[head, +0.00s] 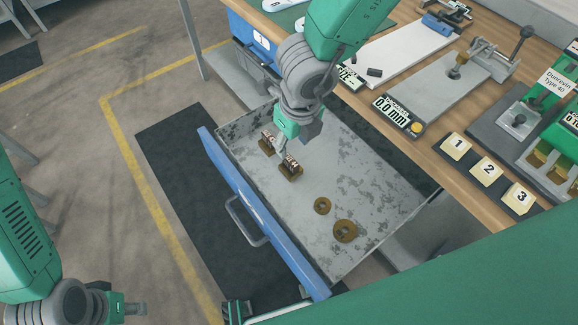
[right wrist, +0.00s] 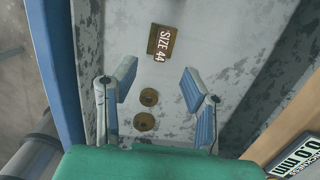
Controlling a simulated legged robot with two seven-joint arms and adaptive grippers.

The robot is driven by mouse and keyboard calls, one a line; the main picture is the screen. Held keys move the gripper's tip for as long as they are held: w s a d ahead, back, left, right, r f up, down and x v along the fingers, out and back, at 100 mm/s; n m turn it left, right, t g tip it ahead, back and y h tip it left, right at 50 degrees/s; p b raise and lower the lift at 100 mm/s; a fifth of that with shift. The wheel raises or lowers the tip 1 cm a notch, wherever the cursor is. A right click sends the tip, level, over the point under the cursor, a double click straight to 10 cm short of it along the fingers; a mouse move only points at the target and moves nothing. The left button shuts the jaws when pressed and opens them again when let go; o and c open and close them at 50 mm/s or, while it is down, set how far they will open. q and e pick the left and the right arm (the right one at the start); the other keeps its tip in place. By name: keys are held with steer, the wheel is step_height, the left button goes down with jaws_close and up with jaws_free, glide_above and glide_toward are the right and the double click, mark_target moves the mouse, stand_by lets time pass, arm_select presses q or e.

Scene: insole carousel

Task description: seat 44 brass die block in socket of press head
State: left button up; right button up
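The brass die block marked SIZE 44 (right wrist: 163,40) lies in the open drawer (head: 375,190). My right gripper (head: 290,145) hangs over the drawer by these blocks. In the right wrist view it is open and empty (right wrist: 158,92), with the 44 block beyond its fingertips. My left gripper (head: 133,309) is low at the left, away from the drawer, its fingers too small to judge.
Two round brass pieces (head: 322,205) (head: 345,231) lie in the drawer. The drawer's blue front (head: 255,215) has a handle. On the bench stand numbered pads (head: 486,169), a gauge plate reading 0.0 mm (head: 440,88) and a green machine with brass parts (head: 557,150) labelled Type 40.

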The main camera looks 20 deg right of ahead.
mark_target(291, 160)
steer(key=f, duration=0.4)
steer(key=shift+w+d+b, duration=0.15)
steer(key=shift+w+b, duration=0.15)
steer(key=shift+w, duration=0.05)
steer(key=shift+w+a+f+b, duration=0.2)
steer(key=shift+f+b, duration=0.1)
steer(key=shift+f, duration=1.05)
steer(key=shift+w+a+f+b, duration=0.15)
steer(key=shift+f+b, duration=0.1)
steer(key=shift+f, duration=1.05)
steer(key=shift+d+r, duration=0.1)
steer(key=shift+d, duration=0.1)
steer(key=shift+c, duration=1.2)
jaws_close()
